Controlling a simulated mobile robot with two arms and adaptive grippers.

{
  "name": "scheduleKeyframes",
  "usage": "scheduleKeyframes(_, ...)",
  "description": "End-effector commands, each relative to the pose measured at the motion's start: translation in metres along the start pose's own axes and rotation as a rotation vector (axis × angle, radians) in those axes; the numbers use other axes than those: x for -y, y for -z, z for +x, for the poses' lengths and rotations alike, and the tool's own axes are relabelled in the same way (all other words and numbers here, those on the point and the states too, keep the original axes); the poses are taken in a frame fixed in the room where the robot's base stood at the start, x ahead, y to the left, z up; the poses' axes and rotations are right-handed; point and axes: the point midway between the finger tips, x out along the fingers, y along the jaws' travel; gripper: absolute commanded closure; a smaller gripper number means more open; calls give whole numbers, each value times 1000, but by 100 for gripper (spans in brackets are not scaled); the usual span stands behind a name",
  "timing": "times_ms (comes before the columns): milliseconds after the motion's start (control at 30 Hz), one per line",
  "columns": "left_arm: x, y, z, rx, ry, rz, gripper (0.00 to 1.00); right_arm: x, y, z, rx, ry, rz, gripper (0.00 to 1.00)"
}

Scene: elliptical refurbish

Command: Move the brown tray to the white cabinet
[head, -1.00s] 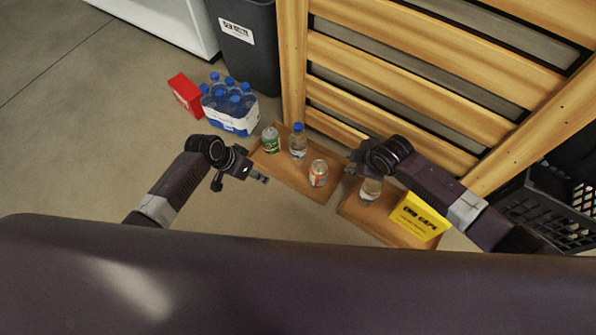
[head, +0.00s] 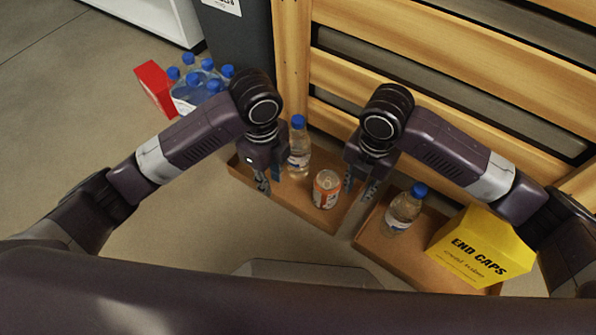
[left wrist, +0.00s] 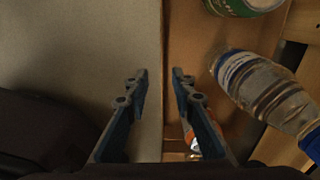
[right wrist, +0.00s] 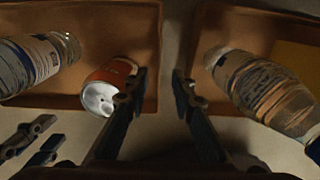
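A brown tray (head: 300,204) lies on the floor, holding a bottle (head: 299,150), an orange-white can (head: 326,189) and a green can (left wrist: 245,5). My left gripper (head: 268,187) is open above its left end. In the left wrist view, the tray's edge (left wrist: 163,50) runs between the parted fingers. Contact cannot be told. The green can is hidden in the head view. A white cabinet (head: 150,18) stands at the upper left.
A second brown tray (head: 376,248) with a bottle (head: 404,209) and a yellow box (head: 482,246) lies close on the right, a narrow gap apart. A wooden slatted structure (head: 440,75) stands behind. A bottle pack (head: 195,88), red box (head: 155,88) and dark bin (head: 238,45) are at left.

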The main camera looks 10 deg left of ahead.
Motion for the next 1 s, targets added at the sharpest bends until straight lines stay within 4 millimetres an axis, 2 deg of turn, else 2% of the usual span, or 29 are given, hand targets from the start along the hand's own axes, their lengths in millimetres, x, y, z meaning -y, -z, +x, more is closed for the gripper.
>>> scheduleKeyframes(467,0,0,2,18,4,40,77,1,2,2,-9,6,-20,77)
scheduleKeyframes(567,-1,0,12,17,2,39,77,1,2,12,-11,7,-19,77)
scheduleKeyframes(900,0,-1,62,17,3,38,77,1,2,62,-10,7,-18,77)
scheduleKeyframes(1000,0,-1,71,17,3,38,77,1,2,71,-9,6,-19,77)
